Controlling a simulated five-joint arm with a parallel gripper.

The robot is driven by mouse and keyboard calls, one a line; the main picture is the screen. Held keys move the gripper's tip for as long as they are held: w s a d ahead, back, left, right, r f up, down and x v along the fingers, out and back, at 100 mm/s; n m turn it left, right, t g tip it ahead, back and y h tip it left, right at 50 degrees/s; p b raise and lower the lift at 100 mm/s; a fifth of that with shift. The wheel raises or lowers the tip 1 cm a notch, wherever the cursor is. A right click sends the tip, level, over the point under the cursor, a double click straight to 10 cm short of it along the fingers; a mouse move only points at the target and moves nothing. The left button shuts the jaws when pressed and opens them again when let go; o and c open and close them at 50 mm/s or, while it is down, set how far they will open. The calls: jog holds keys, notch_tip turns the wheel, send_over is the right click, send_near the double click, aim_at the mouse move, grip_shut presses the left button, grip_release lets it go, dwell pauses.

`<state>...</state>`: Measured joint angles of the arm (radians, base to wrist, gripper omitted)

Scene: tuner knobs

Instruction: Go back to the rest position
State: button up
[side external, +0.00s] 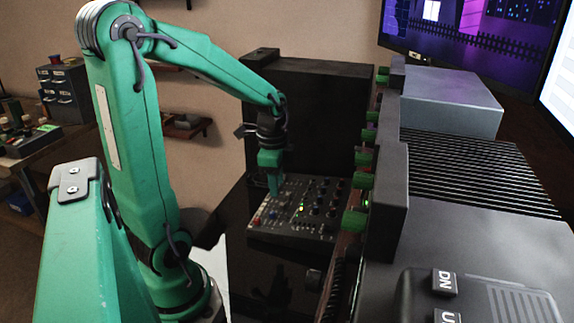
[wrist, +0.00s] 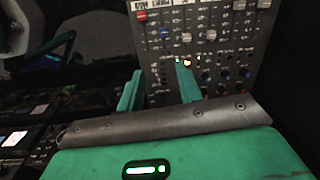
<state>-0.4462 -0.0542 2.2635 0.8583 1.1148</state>
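My green gripper (side external: 273,184) hangs fingers down at the left part of a dark control panel (side external: 322,225). In the wrist view my gripper (wrist: 158,84) has its two green fingers apart, with bare panel visible between them and nothing held. The panel (wrist: 215,60) fills the upper right there, with red, blue, white and dark knobs and small lit lights. From the side I cannot tell whether the fingertips touch the panel. No rest position is marked in either view.
A tall black box (side external: 310,105) stands behind the panel. A dark unit with green knobs (side external: 355,221) lines the right side, close to the panel. A ribbed black box (side external: 480,175) and a monitor (side external: 470,40) are further right. A cluttered bench (side external: 35,140) stands at far left.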

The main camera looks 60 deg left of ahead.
jog(key=s+d+r+n+t, duration=0.4)
jog(key=s+d+r+n, duration=0.2)
jog(key=d+r, duration=0.3)
jog(key=shift+d+r+n+t, duration=0.4)
jog(key=shift+d+n, duration=0.4)
jog(key=shift+d, duration=1.5)
